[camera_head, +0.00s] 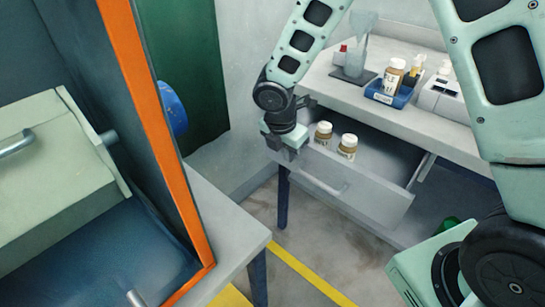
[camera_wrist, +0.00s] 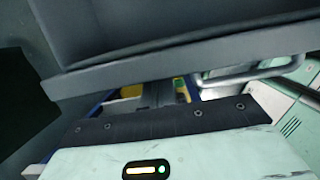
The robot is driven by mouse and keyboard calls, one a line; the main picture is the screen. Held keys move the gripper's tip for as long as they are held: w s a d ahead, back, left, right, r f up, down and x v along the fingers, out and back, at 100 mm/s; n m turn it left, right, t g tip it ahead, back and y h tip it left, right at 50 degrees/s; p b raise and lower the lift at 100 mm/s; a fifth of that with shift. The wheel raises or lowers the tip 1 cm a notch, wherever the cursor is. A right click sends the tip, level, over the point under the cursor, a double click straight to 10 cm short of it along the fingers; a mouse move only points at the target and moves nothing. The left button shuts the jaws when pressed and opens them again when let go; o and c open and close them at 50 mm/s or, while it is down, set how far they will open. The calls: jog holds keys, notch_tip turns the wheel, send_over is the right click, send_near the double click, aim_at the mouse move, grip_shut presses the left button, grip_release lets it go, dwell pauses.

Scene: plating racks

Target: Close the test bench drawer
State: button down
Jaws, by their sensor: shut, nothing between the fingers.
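The test bench drawer (camera_head: 352,193) stands pulled out from under the white bench at the right of the head view. Its grey front carries a bar handle (camera_head: 322,184). My gripper (camera_head: 291,150) points down at the left end of the drawer front, shut and empty. Whether it touches the front cannot be told. In the wrist view the drawer's front edge (camera_wrist: 190,65) crosses above my gripper's body, with the handle (camera_wrist: 262,72) to the right. My fingertips are hard to make out there.
Two capped bottles (camera_head: 348,146) stand in the drawer's left part. The bench top (camera_head: 432,127) holds a blue tray of bottles (camera_head: 389,91) and a white device (camera_head: 441,97). An orange-edged cabinet (camera_head: 150,100) and a grey table (camera_head: 222,222) stand left. Floor before the drawer is clear.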

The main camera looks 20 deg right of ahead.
jog(key=w+d+p, duration=0.2)
jog(key=d, duration=0.2)
jog(key=w+d+p, duration=0.2)
jog(key=d, duration=0.2)
jog(key=w+d+p, duration=0.2)
jog(key=w+d, duration=0.1)
jog(key=d, duration=0.1)
jog(key=shift+d+r, duration=0.15)
jog(key=shift+d, duration=0.15)
jog(key=shift+w+d+p, duration=0.3)
jog(key=shift+d, duration=0.25)
